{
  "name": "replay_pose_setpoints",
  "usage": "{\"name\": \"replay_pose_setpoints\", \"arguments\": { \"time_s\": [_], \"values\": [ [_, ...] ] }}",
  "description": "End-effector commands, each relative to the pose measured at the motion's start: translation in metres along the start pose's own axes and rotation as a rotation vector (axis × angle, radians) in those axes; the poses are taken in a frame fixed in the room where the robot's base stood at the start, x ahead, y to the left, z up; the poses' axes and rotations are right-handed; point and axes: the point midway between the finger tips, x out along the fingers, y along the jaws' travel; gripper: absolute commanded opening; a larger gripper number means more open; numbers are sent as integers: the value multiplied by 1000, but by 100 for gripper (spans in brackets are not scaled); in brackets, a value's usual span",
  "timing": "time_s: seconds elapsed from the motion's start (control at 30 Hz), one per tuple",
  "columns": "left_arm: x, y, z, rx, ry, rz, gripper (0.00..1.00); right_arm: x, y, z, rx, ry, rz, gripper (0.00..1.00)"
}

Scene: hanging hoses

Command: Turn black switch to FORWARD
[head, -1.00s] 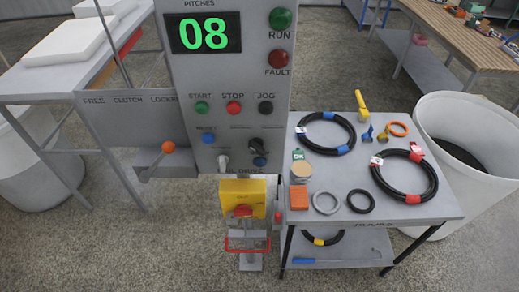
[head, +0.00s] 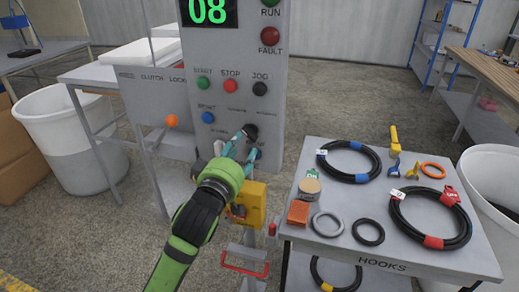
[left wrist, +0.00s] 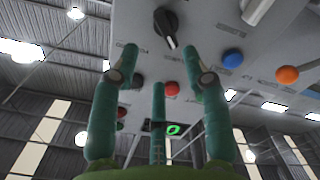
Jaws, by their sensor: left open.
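The black switch (head: 251,131) is a round knob on the lower part of the grey control panel (head: 262,108). In the left wrist view the black switch (left wrist: 168,24) shows a pointer bar, just beyond my fingertips and between them. Its position labels are too small to read. My left gripper (head: 238,146) is open and empty, its teal fingers spread close in front of the panel around the switch. In the left wrist view the left gripper (left wrist: 160,50) has its fingers apart; I cannot tell whether any touches the panel. My right gripper is not in view.
Near the switch are a blue button (head: 208,117), a black jog button (head: 260,89) and a red stop button (head: 230,86). An orange-knobbed lever (head: 172,121) is at left. A yellow box (head: 252,205) hangs below. A hose table (head: 290,223) stands at right.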

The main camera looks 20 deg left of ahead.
Motion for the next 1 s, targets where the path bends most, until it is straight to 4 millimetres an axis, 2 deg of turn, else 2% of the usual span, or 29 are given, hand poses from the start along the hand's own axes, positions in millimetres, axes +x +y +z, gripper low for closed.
{"name": "replay_pose_setpoints", "arguments": {
  "time_s": [0.33,0.5,0.9,0.97,1.0],
  "values": [
    [44,3,-3,-1,1,1,46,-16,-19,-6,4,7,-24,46],
    [62,2,-2,0,2,1,46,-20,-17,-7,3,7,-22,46],
    [69,1,-1,0,1,2,46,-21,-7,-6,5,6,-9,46],
    [69,1,-1,0,1,1,22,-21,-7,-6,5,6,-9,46],
    [69,1,-1,0,1,1,6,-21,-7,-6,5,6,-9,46]
  ]
}}
